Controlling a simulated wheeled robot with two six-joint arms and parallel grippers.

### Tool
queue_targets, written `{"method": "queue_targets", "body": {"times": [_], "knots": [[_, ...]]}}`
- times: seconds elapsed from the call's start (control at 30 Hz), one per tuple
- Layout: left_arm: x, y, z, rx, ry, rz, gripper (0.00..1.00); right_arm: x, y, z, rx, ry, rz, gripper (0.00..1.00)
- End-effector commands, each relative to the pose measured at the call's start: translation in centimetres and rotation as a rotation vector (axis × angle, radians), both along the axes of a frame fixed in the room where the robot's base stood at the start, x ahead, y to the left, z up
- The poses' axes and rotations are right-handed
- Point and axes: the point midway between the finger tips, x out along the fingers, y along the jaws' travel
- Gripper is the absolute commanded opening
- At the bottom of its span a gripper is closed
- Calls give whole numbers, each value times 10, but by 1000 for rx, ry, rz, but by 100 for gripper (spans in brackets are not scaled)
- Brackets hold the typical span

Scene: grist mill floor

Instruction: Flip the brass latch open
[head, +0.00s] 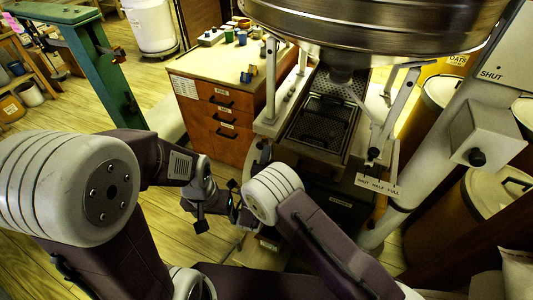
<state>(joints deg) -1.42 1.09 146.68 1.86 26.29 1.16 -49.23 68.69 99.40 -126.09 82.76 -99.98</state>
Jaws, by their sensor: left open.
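I cannot make out a brass latch in the head view. My left gripper (217,206) is open, with its dark fingers spread and nothing seen between them. It is in front of the drawer cabinet and left of the mill stand. My right arm reaches in from the lower right. Its white joint (272,193) is in front of the mill stand's left side and its gripper is hidden.
A large round metal pan (375,22) sits above the mill stand's dark mesh tray (322,125). A wooden drawer cabinet (212,115) stands behind, a green post (100,75) left, and round bins (485,200) right. Floor shows at left.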

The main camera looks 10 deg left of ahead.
Motion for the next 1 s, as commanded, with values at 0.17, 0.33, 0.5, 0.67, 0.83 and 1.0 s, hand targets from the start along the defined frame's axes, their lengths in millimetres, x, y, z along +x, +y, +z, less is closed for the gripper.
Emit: {"method": "queue_targets", "body": {"times": [0.17, 0.33, 0.5, 0.67, 0.83, 1.0], "knots": [[0, 0, 4, 0, 0, 0, 74, 0, 2, 11, 4, -4, 6, 0], [0, 0, 17, 0, 0, 0, 74, 0, 1, 49, 6, -6, 3, 0], [0, 0, 26, 0, 0, 0, 74, -15, -36, 67, -1, -1, -1, 0], [0, 0, 33, 0, 0, 0, 74, -29, -68, 87, -1, 0, -2, 0], [0, 0, 38, 0, 0, 0, 74, -40, -94, 102, 0, 0, -2, 0], [0, 0, 40, 0, 0, 0, 74, -46, -106, 109, 1, 0, -1, 0]]}}
